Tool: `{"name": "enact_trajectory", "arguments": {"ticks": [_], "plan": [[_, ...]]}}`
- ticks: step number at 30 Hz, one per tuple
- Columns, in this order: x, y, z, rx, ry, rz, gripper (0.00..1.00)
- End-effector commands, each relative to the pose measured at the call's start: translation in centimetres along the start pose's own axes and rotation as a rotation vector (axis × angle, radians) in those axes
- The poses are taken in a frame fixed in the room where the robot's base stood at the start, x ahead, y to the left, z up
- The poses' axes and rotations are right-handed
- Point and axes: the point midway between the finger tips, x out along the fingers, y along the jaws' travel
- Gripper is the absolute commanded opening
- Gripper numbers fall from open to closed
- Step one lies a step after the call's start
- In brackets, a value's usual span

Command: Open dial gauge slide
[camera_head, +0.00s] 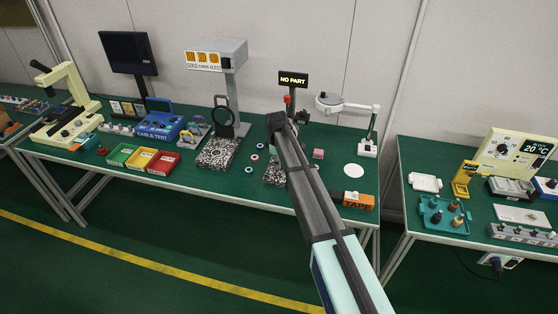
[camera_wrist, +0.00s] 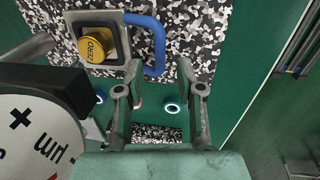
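The dial gauge face (camera_wrist: 38,140), white with "+" and "µm" marks, shows at the lower left of the wrist view, partly cut off. A blue U-shaped handle (camera_wrist: 158,35) stands out from a grey plate with a yellow ZERO button (camera_wrist: 97,45); which part is the slide I cannot tell. My gripper (camera_wrist: 160,70) is open, with its fingertips apart on either side of the handle's lower end. I see no grip on the handle, and contact is unclear. In the head view my arm hides much of this station.
A speckled block (camera_head: 217,152) and several small rings (camera_head: 254,158) lie left of my arm. A NO PART sign (camera_head: 293,79) stands behind it. An orange TAPE box (camera_head: 358,200) sits at the front edge. Colored bins (camera_head: 141,158) stand farther left. A second bench is at right.

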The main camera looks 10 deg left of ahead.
Motion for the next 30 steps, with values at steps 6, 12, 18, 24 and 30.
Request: {"name": "enact_trajectory", "arguments": {"ticks": [6,12,18,24,30], "plan": [[1.3,0.0,0.0,0.000,0.000,0.000,0.37],[1.4,0.0,0.0,0.000,0.000,0.001,0.37],[1.4,0.0,0.0,0.000,0.000,0.001,0.00],[1.4,-0.1,0.0,0.000,0.000,0.000,0.00],[1.1,-2.4,0.1,0.000,0.000,-0.001,0.00]]}}
